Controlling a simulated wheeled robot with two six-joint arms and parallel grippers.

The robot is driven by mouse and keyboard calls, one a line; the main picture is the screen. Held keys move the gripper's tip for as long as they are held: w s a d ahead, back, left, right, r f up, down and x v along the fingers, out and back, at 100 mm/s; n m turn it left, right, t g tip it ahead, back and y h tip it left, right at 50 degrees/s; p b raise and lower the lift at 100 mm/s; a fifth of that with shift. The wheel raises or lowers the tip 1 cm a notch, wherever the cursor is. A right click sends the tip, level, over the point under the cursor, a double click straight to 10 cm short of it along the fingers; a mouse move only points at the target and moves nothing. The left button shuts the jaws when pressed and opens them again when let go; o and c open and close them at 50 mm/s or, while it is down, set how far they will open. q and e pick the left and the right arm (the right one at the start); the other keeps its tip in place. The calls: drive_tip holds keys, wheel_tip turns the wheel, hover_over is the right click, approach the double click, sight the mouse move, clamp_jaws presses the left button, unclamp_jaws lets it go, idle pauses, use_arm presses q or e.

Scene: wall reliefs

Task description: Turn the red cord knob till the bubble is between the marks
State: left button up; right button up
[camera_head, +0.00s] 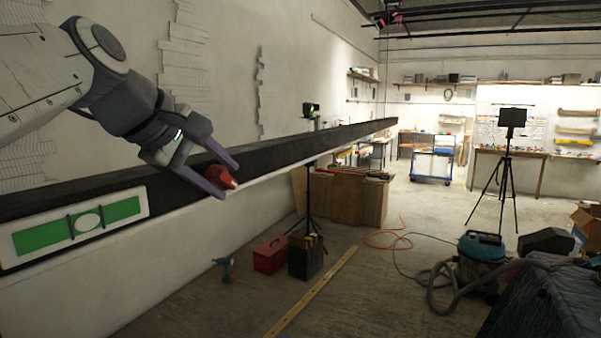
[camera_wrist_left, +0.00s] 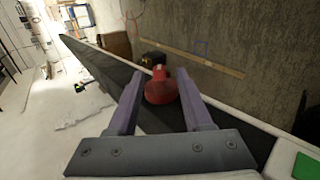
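The red knob (camera_head: 219,176) sits at the black beam along the left wall; it also shows in the left wrist view (camera_wrist_left: 160,90). My left gripper (camera_head: 230,180) is open, its two purple fingers on either side of the knob near their tips. In the left wrist view the left gripper (camera_wrist_left: 160,76) shows narrow gaps beside the knob, so I see no clear grip. The green level (camera_head: 40,237) in its white frame is on the beam at the left. Its pale bubble (camera_head: 88,221) lies between the two dark marks. I see no cord. My right gripper is out of view.
The long black beam (camera_head: 290,148) runs away along the wall. Below it stand a red toolbox (camera_head: 270,255), a dark case (camera_head: 306,257) and a drill (camera_head: 224,269). A yellow strip (camera_head: 315,293) lies on the floor. A vacuum (camera_head: 480,258) and tripod (camera_head: 509,170) stand right.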

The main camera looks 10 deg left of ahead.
use_arm(q)
drive_tip(key=shift+s+a+r+b, duration=0.25)
drive_tip(key=shift+s+r+b, duration=0.15)
drive_tip(key=shift+b, duration=0.3)
drive_tip(key=shift+s+a+r+b, duration=0.15)
drive_tip(key=shift+s+r+b, duration=0.15)
drive_tip(key=shift+s+b, duration=0.25)
drive_tip(key=v, duration=0.8)
drive_tip(key=shift+w+r, duration=0.1)
